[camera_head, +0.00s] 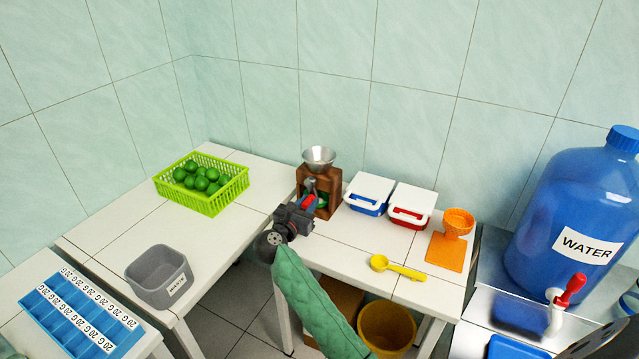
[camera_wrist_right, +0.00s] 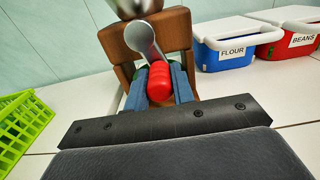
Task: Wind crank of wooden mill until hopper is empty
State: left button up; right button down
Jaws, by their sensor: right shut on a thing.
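The wooden mill (camera_head: 329,184) stands on the white table near the back wall, with a metal funnel hopper (camera_head: 319,156) on top. The hopper's inside looks pale grey; I cannot tell whether anything lies in it. A metal crank arm (camera_wrist_right: 146,40) comes off the mill and ends in a red knob (camera_wrist_right: 160,84). My right gripper (camera_head: 307,203) is shut on the red knob, its fingers on either side of it in the right wrist view. Something green shows low in the mill's opening, partly hidden by the gripper. My left gripper is out of view.
Right of the mill stand a blue flour box (camera_head: 369,193) and a red beans box (camera_head: 411,204). A yellow scoop (camera_head: 397,267) lies in front. A green basket of limes (camera_head: 203,184) and a grey waste bin (camera_head: 160,277) are left. An orange stand (camera_head: 446,251) is right.

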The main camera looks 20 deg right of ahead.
jog(key=shift+s+d+r+p, duration=0.4)
jog(key=shift+s+d+r, duration=0.25)
jog(key=shift+s+r, duration=0.2)
jog(key=shift+s+d+r+p, duration=0.2)
jog(key=shift+r+p, duration=0.15)
jog(key=shift+r, duration=0.25)
jog(key=shift+s+d+r+p, duration=0.15)
jog(key=shift+r+p, duration=0.2)
jog(key=shift+r, duration=0.25)
jog(key=shift+a, duration=0.1)
